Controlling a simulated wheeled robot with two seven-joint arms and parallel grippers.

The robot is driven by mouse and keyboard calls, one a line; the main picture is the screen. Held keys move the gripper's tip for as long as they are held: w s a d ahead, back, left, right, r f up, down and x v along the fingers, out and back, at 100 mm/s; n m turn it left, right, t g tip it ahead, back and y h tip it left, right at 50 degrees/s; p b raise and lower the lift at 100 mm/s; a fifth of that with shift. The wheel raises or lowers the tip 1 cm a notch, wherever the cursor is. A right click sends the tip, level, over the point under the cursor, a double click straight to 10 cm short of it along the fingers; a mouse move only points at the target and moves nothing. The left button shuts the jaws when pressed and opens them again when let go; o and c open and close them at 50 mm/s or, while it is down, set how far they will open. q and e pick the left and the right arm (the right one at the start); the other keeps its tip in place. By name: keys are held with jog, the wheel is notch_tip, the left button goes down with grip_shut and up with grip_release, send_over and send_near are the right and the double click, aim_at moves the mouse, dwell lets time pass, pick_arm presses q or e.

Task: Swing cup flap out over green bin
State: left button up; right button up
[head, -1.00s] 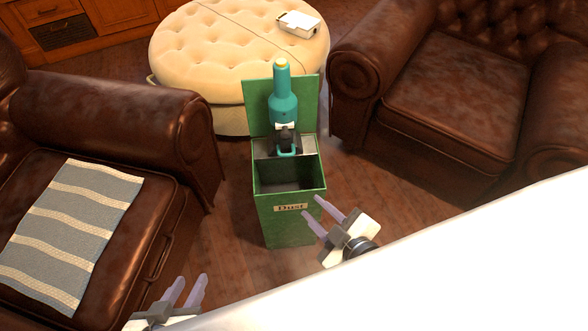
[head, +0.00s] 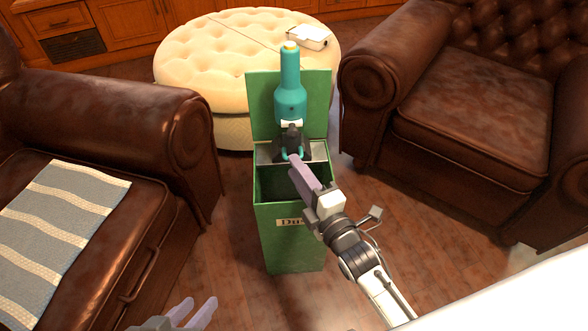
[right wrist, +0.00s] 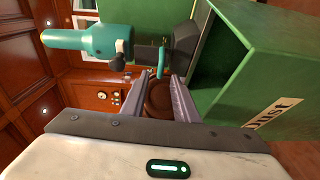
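A teal hand vacuum (head: 291,100) stands upright on the grey ledge (head: 319,151) at the back of the green bin (head: 292,245). Its dark cup (head: 281,147) is at the bottom, with a small teal loop, apparently the flap, at its front; the right wrist view shows this loop (right wrist: 161,64) just beyond my fingertips. My right gripper (head: 295,161) reaches over the bin's opening, its tips close to the loop. In the right wrist view (right wrist: 159,78) its fingers are apart; contact is unclear. My left gripper (head: 200,305) is open and empty at the bottom edge.
The bin's raised green lid (head: 320,105) stands behind the vacuum. Brown leather armchairs stand left (head: 110,130) and right (head: 460,110), the left one with a striped blanket (head: 60,220). A cream ottoman (head: 190,60) is behind. Wooden floor is clear around the bin.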

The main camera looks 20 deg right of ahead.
pick_arm(q)
jog(key=shift+d+f, duration=0.15)
jog(key=shift+f, duration=0.05)
pick_arm(e)
jog(key=shift+w+a, duration=0.15)
jog(key=shift+w, duration=0.85)
jog(key=shift+c, duration=0.3)
